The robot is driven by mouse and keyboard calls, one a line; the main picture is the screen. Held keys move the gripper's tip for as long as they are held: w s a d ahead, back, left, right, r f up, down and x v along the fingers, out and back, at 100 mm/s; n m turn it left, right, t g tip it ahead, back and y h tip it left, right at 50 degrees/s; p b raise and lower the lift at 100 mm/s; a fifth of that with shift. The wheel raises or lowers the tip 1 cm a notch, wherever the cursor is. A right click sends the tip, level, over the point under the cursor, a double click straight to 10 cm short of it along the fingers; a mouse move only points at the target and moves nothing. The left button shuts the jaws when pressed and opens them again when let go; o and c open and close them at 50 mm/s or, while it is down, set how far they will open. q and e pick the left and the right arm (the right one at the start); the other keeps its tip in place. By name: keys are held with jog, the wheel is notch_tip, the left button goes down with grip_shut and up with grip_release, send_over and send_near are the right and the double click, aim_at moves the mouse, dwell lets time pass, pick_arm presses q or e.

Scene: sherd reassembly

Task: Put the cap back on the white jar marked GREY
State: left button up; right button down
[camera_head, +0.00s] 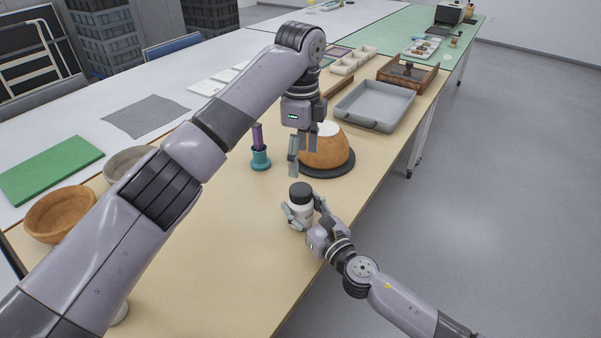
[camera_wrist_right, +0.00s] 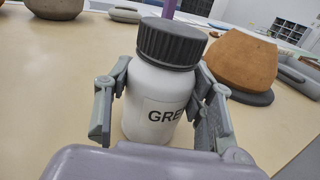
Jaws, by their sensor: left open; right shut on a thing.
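The white jar (camera_head: 299,213) stands upright near the table's right edge; in the right wrist view the jar (camera_wrist_right: 155,100) shows a label, of which "GRE" is readable. The dark ribbed cap (camera_head: 300,189) sits on top of the jar; it also shows in the right wrist view (camera_wrist_right: 171,43). I cannot tell whether the cap is threaded tight. My right gripper (camera_head: 303,208) is shut around the jar's body, with a finger on each side. My left gripper (camera_head: 302,162) is open and empty, fingers down, above and behind the cap, apart from it.
An orange-brown pot piece (camera_head: 325,151) with a white top sits on a dark round base (camera_head: 340,168) just behind the jar. A teal holder (camera_head: 260,160) with a purple stick stands left of it. A grey tray (camera_head: 375,105) lies farther back. The tabletop left of the jar is clear.

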pick_arm(q)
jog(key=shift+r, duration=1.4)
pick_arm(e)
jog(key=c, duration=0.6)
grip_release()
jog(key=shift+c, duration=0.2)
jog(key=v, duration=1.2)
jog(key=shift+f, duration=0.1)
